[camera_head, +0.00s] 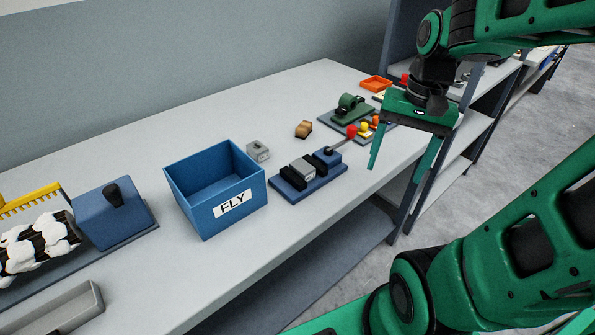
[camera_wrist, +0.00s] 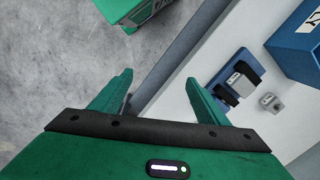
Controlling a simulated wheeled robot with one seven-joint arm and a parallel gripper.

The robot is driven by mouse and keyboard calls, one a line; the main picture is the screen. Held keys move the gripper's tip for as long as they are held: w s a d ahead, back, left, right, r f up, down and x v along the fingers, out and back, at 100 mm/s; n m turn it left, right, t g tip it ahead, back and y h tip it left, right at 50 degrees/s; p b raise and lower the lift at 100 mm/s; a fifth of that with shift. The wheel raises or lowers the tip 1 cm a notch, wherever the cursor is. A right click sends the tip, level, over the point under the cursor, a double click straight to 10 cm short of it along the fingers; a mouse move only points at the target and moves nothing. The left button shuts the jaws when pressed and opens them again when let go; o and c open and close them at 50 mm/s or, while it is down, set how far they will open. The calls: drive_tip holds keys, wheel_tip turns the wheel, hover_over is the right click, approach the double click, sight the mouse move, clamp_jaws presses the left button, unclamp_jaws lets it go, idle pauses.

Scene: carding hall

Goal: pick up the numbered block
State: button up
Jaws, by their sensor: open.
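A small grey block (camera_head: 258,151) with a pale label and a round top stands on the table, right of the blue FLY box; it also shows in the wrist view (camera_wrist: 270,102). A second grey block (camera_head: 302,170) sits between black jaws on a blue clamp base (camera_head: 325,182). It shows in the wrist view (camera_wrist: 240,80). Both labels are too small to read, so I cannot tell which is numbered. My gripper (camera_head: 396,175) is open and empty, near the table's front edge, right of the clamp. Its fingers also show in the wrist view (camera_wrist: 160,77).
The blue FLY box (camera_head: 198,212) stands left of the clamp. The table (camera_head: 150,170) has free room behind the box.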

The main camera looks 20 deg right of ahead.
drive_tip(key=w+a+r+m+g+y, duration=0.1)
drive_tip(key=w+a+m+y, duration=0.15)
drive_tip(key=w+a, duration=0.4)
drive_tip(key=w+a+r+m+y, duration=0.1)
drive_tip(key=w+a+m, duration=0.25)
drive_tip(key=w, duration=0.65)
hover_over(304, 165)
drive_tip(key=w+d, duration=0.1)
drive_tip(key=d, duration=0.1)
wheel_tip(304, 165, down, 4)
drive_tip(key=shift+w+f, duration=0.1)
drive_tip(key=shift+s+d+x, duration=0.1)
drive_tip(key=shift+d+x, duration=0.05)
drive_tip(key=shift+x, duration=1.4)
drive_tip(key=shift+s+d+x, duration=0.15)
drive_tip(key=shift+d+x, duration=0.05)
drive_tip(key=shift+x, duration=1.35)
drive_tip(key=c, duration=1.5)
drive_tip(key=shift+r, duration=0.45)
wheel_tip(304, 165, up, 3)
drive_tip(key=shift+f, duration=0.1)
drive_tip(key=shift+s+a+r, duration=1.3)
drive_tip(key=shift+a+r, duration=0.1)
drive_tip(key=shift+r, duration=0.2)
drive_tip(key=shift+s+a+r, duration=1.3)
drive_tip(key=shift+a+r, duration=0.15)
drive_tip(key=shift+r, duration=0.2)
drive_tip(key=shift+s+a+r, duration=1.35)
drive_tip(key=shift+a+r, duration=0.05)
drive_tip(key=shift+r, duration=0.2)
